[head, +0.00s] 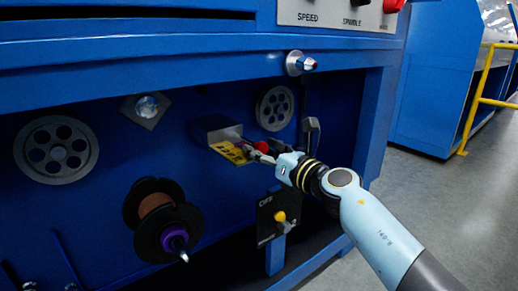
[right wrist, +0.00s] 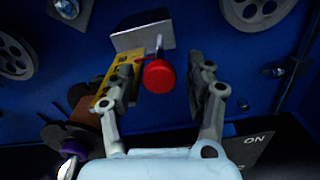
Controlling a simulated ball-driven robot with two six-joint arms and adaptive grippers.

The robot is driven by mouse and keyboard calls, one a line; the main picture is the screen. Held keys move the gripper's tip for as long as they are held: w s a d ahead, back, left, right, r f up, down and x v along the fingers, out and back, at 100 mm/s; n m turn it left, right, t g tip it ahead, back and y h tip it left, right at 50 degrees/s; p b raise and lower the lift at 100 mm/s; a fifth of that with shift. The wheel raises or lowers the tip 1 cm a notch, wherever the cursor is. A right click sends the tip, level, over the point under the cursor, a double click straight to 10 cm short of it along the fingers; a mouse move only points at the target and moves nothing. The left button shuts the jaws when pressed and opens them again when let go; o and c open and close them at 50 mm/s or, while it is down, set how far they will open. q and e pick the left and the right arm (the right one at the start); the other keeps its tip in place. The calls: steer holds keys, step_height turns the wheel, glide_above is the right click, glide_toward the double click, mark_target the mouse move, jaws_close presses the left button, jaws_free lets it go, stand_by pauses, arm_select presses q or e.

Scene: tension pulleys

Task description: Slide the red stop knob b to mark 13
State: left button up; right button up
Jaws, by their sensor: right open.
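The red stop knob b (right wrist: 158,76) stands between the two open fingers of my right gripper (right wrist: 165,85) in the right wrist view. I cannot tell whether either finger touches it. In the head view the knob (head: 262,147) is partly hidden by my right gripper (head: 262,157). A yellow scale (right wrist: 116,82) with dark marks lies beside it, partly behind the left finger. The scale also shows in the head view (head: 229,152), below a grey metal block (head: 216,132). The mark numbers are too small to read. My left gripper is not in view.
A spool with a purple hub (head: 174,240) sticks out at the lower left. Pulley wheels (head: 56,149) (head: 274,108) sit on the blue panel. A metal post (head: 300,63) protrudes above.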

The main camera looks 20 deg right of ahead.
steer(key=v, duration=1)
steer(key=shift+s, duration=0.15)
